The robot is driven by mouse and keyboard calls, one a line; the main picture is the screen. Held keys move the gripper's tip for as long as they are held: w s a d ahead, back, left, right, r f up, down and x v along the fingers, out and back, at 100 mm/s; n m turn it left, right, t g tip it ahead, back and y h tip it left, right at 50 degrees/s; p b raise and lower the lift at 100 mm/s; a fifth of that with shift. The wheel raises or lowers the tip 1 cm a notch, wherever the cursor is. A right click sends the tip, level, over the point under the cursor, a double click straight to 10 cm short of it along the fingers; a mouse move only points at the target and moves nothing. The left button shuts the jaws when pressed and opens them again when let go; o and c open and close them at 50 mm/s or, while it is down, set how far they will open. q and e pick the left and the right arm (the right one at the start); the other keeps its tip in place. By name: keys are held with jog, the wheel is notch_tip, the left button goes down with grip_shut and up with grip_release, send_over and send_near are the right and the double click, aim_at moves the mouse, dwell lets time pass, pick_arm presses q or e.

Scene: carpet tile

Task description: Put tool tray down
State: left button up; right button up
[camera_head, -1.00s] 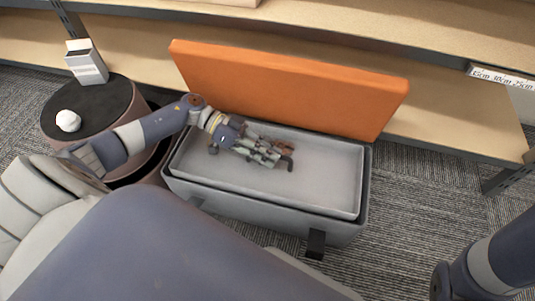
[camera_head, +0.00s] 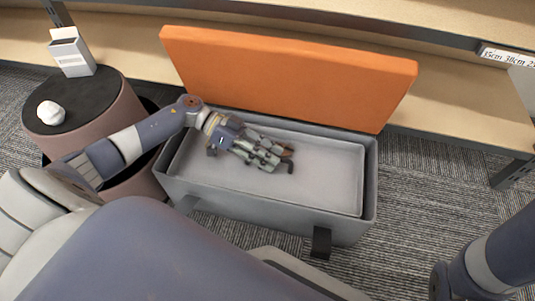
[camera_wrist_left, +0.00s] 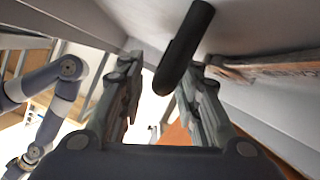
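The light grey tool tray (camera_head: 325,180) lies inside a larger grey box (camera_head: 260,218), below its rim. My left gripper (camera_head: 283,160) reaches down into the tray from the left, over its middle. In the left wrist view, its fingers (camera_wrist_left: 163,75) are spread, with a dark rounded bar (camera_wrist_left: 186,45) between and just beyond the tips. The fingers hide part of the tray floor in the head view. My right gripper is out of view; only a piece of the right arm shows at the lower right.
An orange padded lid (camera_head: 290,75) stands open behind the box. A wooden shelf (camera_head: 450,115) runs behind it. At the left, a round stool (camera_head: 95,105) carries a white ball-like object (camera_head: 50,113) and a small white box (camera_head: 72,52). Carpet to the right is clear.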

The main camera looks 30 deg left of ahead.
pick_arm(q)
jog(key=p+v, duration=0.4)
jog(key=v, duration=0.3)
jog(key=shift+r, duration=0.1)
jog(key=shift+a, duration=0.25)
dwell(0.4)
